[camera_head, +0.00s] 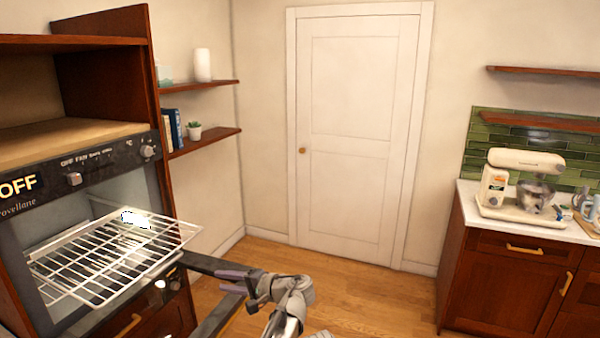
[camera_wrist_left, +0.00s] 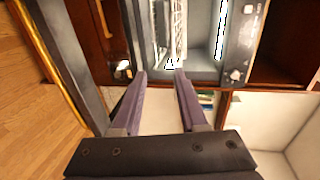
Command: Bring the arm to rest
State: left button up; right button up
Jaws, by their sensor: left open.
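My left gripper (camera_head: 228,281) is open, its purple-grey fingers pointing left toward the oven in the head view. In the left wrist view its two fingers (camera_wrist_left: 159,75) stand apart with nothing between them. My left arm comes up from the bottom centre of the head view. The gripper is beside the dark opened oven door (camera_head: 210,266), partly in front of it; whether they touch I cannot tell. My right gripper is not in view.
The oven (camera_head: 85,175) at left has its wire rack (camera_head: 110,258) pulled partly out. A closed white door (camera_head: 350,140) is at the back. A counter (camera_head: 520,228) with a stand mixer (camera_head: 515,185) stands at right. The wooden floor (camera_head: 370,300) between is clear.

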pick_arm(q)
jog(key=s+a+f+n+g+h, duration=0.1)
jog(key=s+f+n+g+h, duration=0.3)
jog(key=s+f+h, duration=0.85)
jog(key=s+d+f+m+g, duration=0.1)
jog(key=s+d+f, duration=0.1)
jog(key=s+d, duration=0.4)
jog(key=s+d+f+m+g, duration=0.1)
jog(key=s+d+f+m, duration=0.1)
jog(key=s+d, duration=0.4)
jog(key=d, duration=0.3)
jog(key=shift+s+d+f+h, duration=0.25)
jog(key=shift+f+h, duration=0.1)
jog(key=shift+f, duration=0.05)
